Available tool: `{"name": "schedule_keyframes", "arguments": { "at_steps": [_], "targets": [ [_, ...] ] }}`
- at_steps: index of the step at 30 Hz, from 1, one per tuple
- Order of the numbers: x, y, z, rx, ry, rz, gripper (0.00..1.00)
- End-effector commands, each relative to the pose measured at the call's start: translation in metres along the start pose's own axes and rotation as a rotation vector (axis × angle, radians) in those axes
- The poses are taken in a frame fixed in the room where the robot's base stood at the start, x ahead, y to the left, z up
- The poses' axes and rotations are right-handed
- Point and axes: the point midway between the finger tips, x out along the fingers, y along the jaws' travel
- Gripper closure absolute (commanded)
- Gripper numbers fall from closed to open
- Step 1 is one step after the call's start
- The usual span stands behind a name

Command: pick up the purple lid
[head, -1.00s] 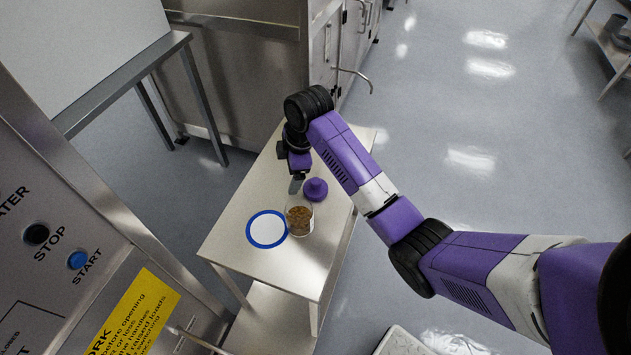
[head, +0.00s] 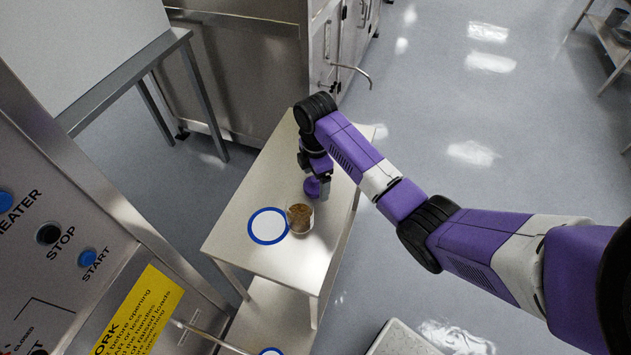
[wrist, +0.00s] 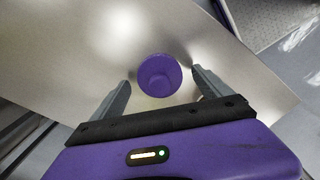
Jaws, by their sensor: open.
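The purple lid (head: 311,187) lies on the steel table (head: 232,225), just behind the glass jar, partly hidden by my gripper in the head view. My gripper (wrist: 160,82) is open and empty, one finger to each side of the lid. In the head view my gripper (head: 325,186) is low over the table at the lid.
A glass jar with brown contents (head: 300,218) stands right in front of the lid. A blue-ringed white disc (head: 268,226) lies to its left. A control panel with buttons (head: 75,250) is at the left. The far part of the table is clear.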

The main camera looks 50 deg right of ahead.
Motion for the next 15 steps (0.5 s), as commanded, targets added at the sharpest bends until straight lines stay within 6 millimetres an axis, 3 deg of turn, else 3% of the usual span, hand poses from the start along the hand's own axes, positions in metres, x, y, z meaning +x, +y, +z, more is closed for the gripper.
{"name": "schedule_keyframes", "arguments": {
  "at_steps": [8,15],
  "targets": [
    [0.0025,0.0002,-0.0001,0.000,0.000,0.001,0.14],
    [0.0024,0.0002,-0.0002,0.000,0.000,0.001,0.61]
  ]
}}
